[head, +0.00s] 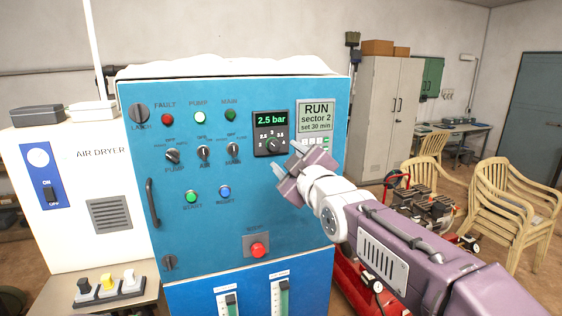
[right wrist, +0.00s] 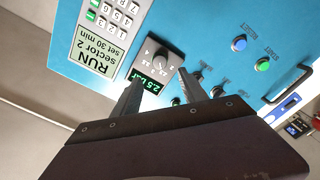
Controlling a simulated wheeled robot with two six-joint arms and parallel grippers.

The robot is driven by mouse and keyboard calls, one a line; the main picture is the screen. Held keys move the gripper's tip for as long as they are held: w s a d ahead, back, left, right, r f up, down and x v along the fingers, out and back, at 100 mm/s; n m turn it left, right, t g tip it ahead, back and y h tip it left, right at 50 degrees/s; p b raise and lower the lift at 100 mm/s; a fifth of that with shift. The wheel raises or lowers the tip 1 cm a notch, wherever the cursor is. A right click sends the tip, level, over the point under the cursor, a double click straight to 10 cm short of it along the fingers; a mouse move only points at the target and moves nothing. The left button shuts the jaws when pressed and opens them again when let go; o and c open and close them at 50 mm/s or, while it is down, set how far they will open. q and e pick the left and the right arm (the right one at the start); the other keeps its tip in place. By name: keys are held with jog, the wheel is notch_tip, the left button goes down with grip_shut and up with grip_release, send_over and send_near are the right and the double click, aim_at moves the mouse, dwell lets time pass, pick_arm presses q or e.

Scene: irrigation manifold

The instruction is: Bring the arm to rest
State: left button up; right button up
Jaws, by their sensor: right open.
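My right arm (head: 395,250) reaches in from the lower right of the head view. Its gripper (head: 285,158) is open and empty, in front of the blue control panel (head: 215,240). The fingertips appear just below and right of the pressure gauge (head: 270,122), which reads 2.5 bar. In the right wrist view the two fingers (right wrist: 160,77) are spread on either side of the gauge's dial knob (right wrist: 155,62). I cannot tell how far the tips are from the panel. A display (head: 316,114) reads RUN, sector 2, set 30 min. My left gripper is not in view.
Switches, lamps and a red mushroom button (head: 258,250) cover the panel. A white air dryer (head: 75,200) stands at left. Stacked chairs (head: 512,205), a red machine (head: 430,207) and a grey cabinet (head: 385,105) stand to the right.

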jog(key=shift+s, duration=0.15)
jog(key=s+d+f+m+g+h+b, duration=0.15)
jog(key=d+f, duration=0.25)
jog(key=f, duration=0.5)
jog(key=d+f+m+g+h, duration=0.1)
jog(key=d+f+g+h, duration=0.2)
jog(key=f, duration=0.6)
jog(key=s+d+f+m+g, duration=0.1)
jog(key=d+f+m+g, duration=0.1)
jog(key=d+f, duration=0.5)
jog(key=s+d+f+m+g, duration=0.1)
jog(key=s+f+m+g, duration=0.7)
jog(key=s+f, duration=1.4)
jog(key=shift+s+g+h+b, duration=0.3)
jog(key=shift+s+g+h, duration=0.15)
jog(key=shift+s+g, duration=0.4)
